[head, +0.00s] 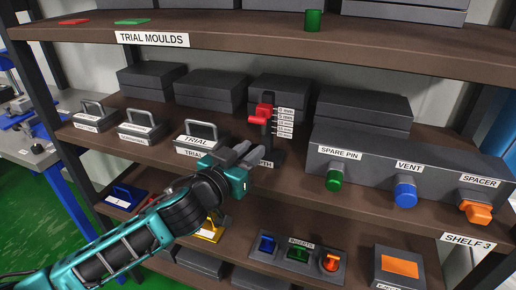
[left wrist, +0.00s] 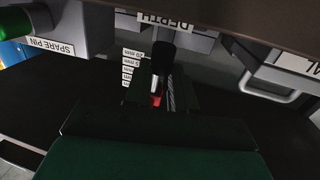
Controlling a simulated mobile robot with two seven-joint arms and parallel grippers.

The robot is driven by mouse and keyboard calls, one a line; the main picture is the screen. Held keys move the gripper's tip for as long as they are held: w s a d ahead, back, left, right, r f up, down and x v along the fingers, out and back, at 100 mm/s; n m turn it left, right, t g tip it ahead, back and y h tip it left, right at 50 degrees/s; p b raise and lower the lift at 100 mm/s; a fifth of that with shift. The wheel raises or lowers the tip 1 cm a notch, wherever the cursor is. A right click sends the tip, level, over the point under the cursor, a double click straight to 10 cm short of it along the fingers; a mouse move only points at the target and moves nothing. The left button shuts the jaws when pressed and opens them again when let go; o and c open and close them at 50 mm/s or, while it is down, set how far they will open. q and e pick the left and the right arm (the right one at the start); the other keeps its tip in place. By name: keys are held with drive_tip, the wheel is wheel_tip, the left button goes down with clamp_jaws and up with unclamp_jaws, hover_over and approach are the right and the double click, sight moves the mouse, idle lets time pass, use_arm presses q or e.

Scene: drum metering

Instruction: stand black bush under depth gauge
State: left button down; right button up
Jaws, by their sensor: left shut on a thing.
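The depth gauge (head: 267,128) stands on the middle shelf, a dark post with a red slider and a column of mm labels. My left gripper (head: 250,152) is at the front of its foot, fingers pointing at it. In the left wrist view, which looks upside down, a black cylinder (left wrist: 163,56), which I take for the black bush, shows close to the DEPTH label (left wrist: 166,22). The left gripper is shut on it, though the fingers are dark there. The red slider (left wrist: 156,99) is close by. Whether the bush touches the gauge's foot cannot be told. My right gripper is out of view.
Several handled trial moulds (head: 195,138) stand left of the gauge. A grey box with spare pin, vent and spacer knobs (head: 405,193) stands to its right. Dark blocks (head: 210,90) are behind, and the upper shelf (head: 260,42) overhangs. An inserts tray (head: 297,256) is below.

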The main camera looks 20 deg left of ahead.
use_arm(q)
drive_tip(key=shift+w+d+r, duration=0.1)
drive_tip(key=shift+w, duration=0.3)
drive_tip(key=w, duration=0.2)
drive_tip(key=w+f, duration=0.1)
drive_tip(key=shift+d+f, duration=0.1)
drive_tip(key=shift+d, duration=0.25)
drive_tip(key=shift+s+f, duration=0.1)
drive_tip(key=shift+f, duration=0.15)
drive_tip(key=shift+f, duration=0.15)
drive_tip(key=c, duration=0.9)
unclamp_jaws()
drive_tip(key=shift+c, duration=0.2)
